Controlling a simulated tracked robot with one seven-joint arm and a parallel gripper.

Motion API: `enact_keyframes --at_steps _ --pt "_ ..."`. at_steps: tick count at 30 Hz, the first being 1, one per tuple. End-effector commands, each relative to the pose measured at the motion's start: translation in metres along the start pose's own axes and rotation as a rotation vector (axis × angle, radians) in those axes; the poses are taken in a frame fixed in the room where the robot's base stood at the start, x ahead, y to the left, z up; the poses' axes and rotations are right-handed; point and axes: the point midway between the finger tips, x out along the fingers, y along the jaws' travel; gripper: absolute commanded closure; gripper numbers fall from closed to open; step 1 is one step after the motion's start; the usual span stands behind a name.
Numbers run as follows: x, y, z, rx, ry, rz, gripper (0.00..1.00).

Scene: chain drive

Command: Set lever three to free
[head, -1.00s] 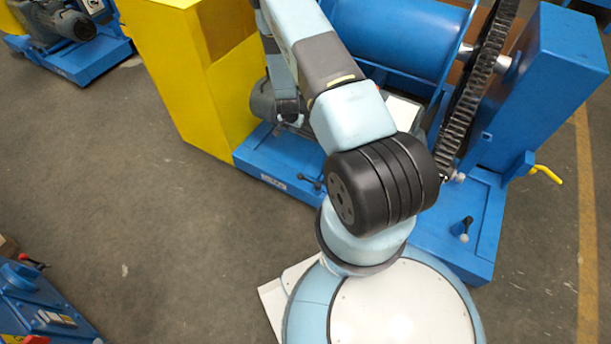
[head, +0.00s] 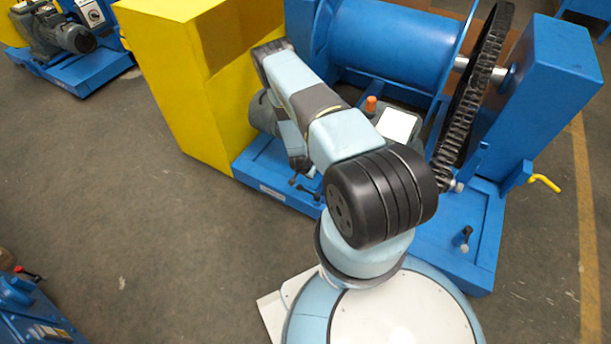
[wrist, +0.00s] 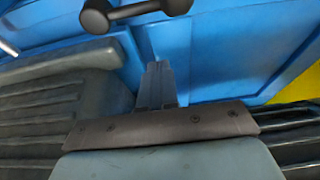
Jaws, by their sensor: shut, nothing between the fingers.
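A dark lever with a rounded knob at each end (wrist: 135,12) shows at the top of the wrist view, against blue metal. My gripper (wrist: 157,70) is shut and empty, its fingertips pointing at the blue base just below that lever, apart from it in the picture. In the head view small dark handles (head: 302,186) stand at the front edge of the blue machine base, just below my gripper. Another lever with a pale ball end (head: 466,238) stands at the base's right. No number marks are readable, so I cannot tell which is lever three.
A grey ribbed motor (wrist: 60,100) lies close on the left of my gripper in the wrist view. A yellow housing (head: 185,80), a blue drum (head: 390,40) and a chain wheel (head: 470,100) surround the base. An orange button (head: 371,103) shows beside my arm.

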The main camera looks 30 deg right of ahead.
Motion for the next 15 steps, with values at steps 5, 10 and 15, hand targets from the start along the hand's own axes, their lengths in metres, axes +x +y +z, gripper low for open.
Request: enact_keyframes --at_steps 5,10,15 --pt "0.027 0.0 0.001 0.0 0.0 -0.001 1.0" --pt "0.048 0.0 0.001 -0.001 0.0 -0.001 1.0" --pt "0.05 -0.001 0.016 -0.003 -0.002 -0.001 1.0"
